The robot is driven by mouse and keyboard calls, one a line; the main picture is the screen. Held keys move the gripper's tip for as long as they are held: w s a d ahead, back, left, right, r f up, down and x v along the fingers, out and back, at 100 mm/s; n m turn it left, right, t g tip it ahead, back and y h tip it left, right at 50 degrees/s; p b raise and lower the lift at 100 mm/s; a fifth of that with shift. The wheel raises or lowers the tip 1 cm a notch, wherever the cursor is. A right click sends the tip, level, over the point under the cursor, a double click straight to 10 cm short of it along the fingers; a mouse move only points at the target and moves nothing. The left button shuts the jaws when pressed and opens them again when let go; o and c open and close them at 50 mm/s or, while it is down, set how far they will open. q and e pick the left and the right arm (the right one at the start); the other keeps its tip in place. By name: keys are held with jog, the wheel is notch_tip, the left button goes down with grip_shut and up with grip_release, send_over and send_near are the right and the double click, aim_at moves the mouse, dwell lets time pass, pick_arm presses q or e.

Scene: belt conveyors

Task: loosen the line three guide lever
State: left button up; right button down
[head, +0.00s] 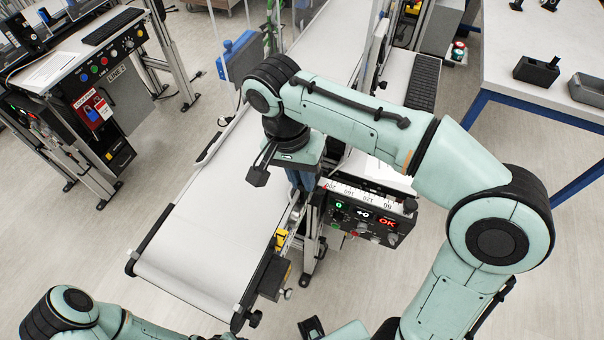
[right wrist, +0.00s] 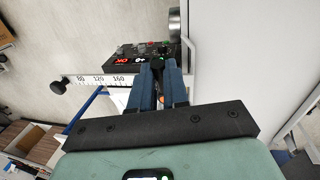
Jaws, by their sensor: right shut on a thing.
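My right gripper (head: 302,182) points down at the near right side of the white conveyor, beside a guide scale. In the right wrist view its two blue fingers (right wrist: 158,84) are closed around a small dark lever (right wrist: 158,66), mostly hidden between them. In the head view the lever is hidden behind the hand. The white scale (head: 362,196) carries the marks 80 to 200, and the black control box (head: 362,218) under it shows a green 0, a white +0 and a red OK. My left arm shows at the bottom left, but its gripper cannot be made out.
The white belt (head: 200,240) is empty. A console marked LINE 2 (head: 116,72) with red and blue lockout tags stands at the left. The scale ends in a black knob (right wrist: 58,87). Open floor lies at lower left.

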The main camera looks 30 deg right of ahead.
jog(key=shift+s+d+n, duration=0.1)
jog(key=shift+n, duration=0.2)
jog(key=d+n, duration=0.1)
jog(key=n, duration=0.3)
pick_arm(q)
jog(key=shift+w+r+p, duration=0.4)
jog(key=shift+r+p, duration=0.15)
jog(key=shift+r, duration=0.15)
pick_arm(e)
jog(key=n+t, duration=0.3)
jog(key=n, duration=1.1)
send_over(331, 184)
jog(key=c, duration=1.1)
grip_release()
